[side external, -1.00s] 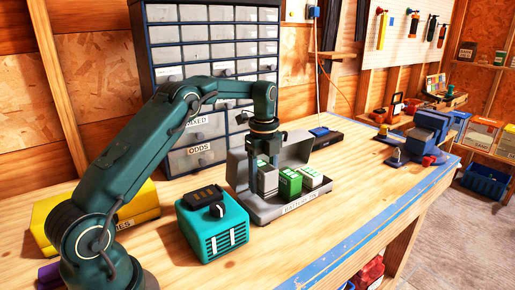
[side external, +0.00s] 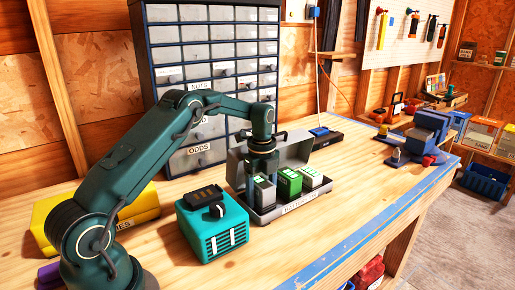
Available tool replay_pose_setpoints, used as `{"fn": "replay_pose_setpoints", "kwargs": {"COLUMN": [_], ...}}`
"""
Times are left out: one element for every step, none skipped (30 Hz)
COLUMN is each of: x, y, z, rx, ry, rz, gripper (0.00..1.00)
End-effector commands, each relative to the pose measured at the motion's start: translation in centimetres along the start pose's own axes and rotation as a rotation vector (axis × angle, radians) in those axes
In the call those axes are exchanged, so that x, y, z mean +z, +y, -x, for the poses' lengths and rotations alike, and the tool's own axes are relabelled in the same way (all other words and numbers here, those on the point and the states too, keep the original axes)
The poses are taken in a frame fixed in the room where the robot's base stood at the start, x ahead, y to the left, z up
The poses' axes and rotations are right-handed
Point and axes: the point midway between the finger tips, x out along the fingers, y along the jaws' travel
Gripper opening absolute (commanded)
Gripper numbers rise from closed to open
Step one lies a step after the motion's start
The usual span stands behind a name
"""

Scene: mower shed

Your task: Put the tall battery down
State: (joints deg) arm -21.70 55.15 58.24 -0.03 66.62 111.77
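A tall grey battery (side external: 264,193) stands upright at the left end of the battery tray (side external: 295,207). My gripper (side external: 263,174) points down from above, with its fingers around the battery's upper part. It appears shut on the battery. The battery's base is low inside the tray; I cannot tell whether it touches the tray floor. A green battery (side external: 289,183) stands just to its right in the tray, and a white battery with a green top (side external: 311,179) is right of that.
A teal boxy device (side external: 213,230) stands close left of the tray. A yellow case (side external: 140,205) lies behind my arm. A drawer cabinet (side external: 205,70) rises behind. A blue vise (side external: 425,135) is far right. The bench between tray and blue front edge is clear.

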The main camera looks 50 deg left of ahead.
Motion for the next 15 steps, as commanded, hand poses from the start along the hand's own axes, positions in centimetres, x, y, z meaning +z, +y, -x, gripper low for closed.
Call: {"fn": "replay_pose_setpoints", "kwargs": {"x": [0.0,0.0,0.0,0.0,0.0,0.0,0.0,0.0,0.0,0.0,0.0,0.0,0.1,0.1,0.1], "y": [0.0,0.0,0.0,0.0,0.0,0.0,0.0,0.0,0.0,-0.1,-0.1,-0.1,-0.1,-0.1,-0.1], "z": [0.0,0.0,0.0,0.0,0.0,0.1,0.1,0.2,0.5,0.8,1.1,1.7,2.2,2.8,3.5], "rx": [0.000,0.000,0.000,0.000,0.000,0.000,0.000,-0.001,-0.002,-0.003,-0.003,-0.004,-0.005,-0.006,-0.007], "ry": [0.000,0.000,0.000,0.000,0.000,0.000,0.000,0.000,-0.001,-0.001,-0.001,-0.002,-0.002,-0.002,-0.003], "rz": [0.000,0.000,0.000,0.000,0.000,0.000,0.000,0.000,0.000,0.000,0.000,0.000,0.000,0.000,0.000], "gripper": [0.70,0.70,0.70,0.70,0.70,0.70,0.70,0.70,0.70,0.70,0.70,0.70,0.70,0.70,0.70]}}
